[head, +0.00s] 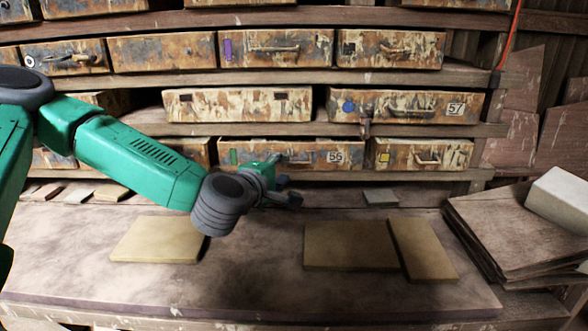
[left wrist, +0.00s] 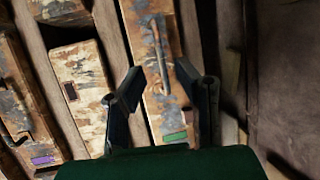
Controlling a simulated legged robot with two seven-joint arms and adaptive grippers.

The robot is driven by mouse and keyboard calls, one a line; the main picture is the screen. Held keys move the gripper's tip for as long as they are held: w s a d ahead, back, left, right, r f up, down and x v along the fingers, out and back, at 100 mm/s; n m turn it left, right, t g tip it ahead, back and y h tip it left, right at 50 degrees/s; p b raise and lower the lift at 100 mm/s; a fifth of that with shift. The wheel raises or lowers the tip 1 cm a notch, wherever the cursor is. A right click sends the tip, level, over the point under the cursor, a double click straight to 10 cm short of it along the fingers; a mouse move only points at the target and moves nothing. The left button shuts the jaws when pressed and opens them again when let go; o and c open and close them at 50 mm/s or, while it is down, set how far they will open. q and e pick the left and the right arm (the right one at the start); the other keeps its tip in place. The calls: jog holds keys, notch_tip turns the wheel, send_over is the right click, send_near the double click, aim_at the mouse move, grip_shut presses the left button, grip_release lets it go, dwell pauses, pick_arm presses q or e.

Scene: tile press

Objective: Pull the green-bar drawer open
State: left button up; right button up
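The green-bar drawer (head: 317,151) is a rusty, paint-chipped front in the lowest row, numbered 56, with a green bar at its left end. My left gripper hides part of its front in the head view. In the left wrist view the drawer front (left wrist: 157,105) runs up the picture, with the green bar near the bottom and a dark handle (left wrist: 160,55) above it. My left gripper (head: 289,190) is open and empty, just in front of the drawer. In the left wrist view its fingers (left wrist: 160,70) frame the handle's line; the depth gap is unclear. My right gripper is not in view.
Drawer 57 (head: 408,106) is above right, and a yellow-square drawer (head: 421,154) is to the right. Tan tiles (head: 350,246) lie on the wooden bench (head: 255,270) below. Stacked boards (head: 515,235) with a pale block (head: 560,198) stand at the right.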

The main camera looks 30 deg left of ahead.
aim_at(290, 163)
pick_arm(q)
jog(key=w+a, duration=0.1)
jog(key=w+f, duration=0.1)
jog(key=w, duration=0.1)
jog(key=w+a, duration=0.1)
jog(key=w, duration=0.1)
jog(key=shift+w+a+f, duration=0.15)
jog(key=shift+a+f, duration=0.1)
jog(key=shift+a, duration=0.05)
jog(key=shift+w+d, duration=0.35)
jog(key=shift+d, duration=0.05)
jog(key=shift+d+r, duration=0.15)
jog(key=shift+d, duration=0.25)
grip_shut()
jog(key=shift+w+a+f, duration=0.1)
jog(key=shift+a+f, duration=0.1)
jog(key=shift+a, duration=0.25)
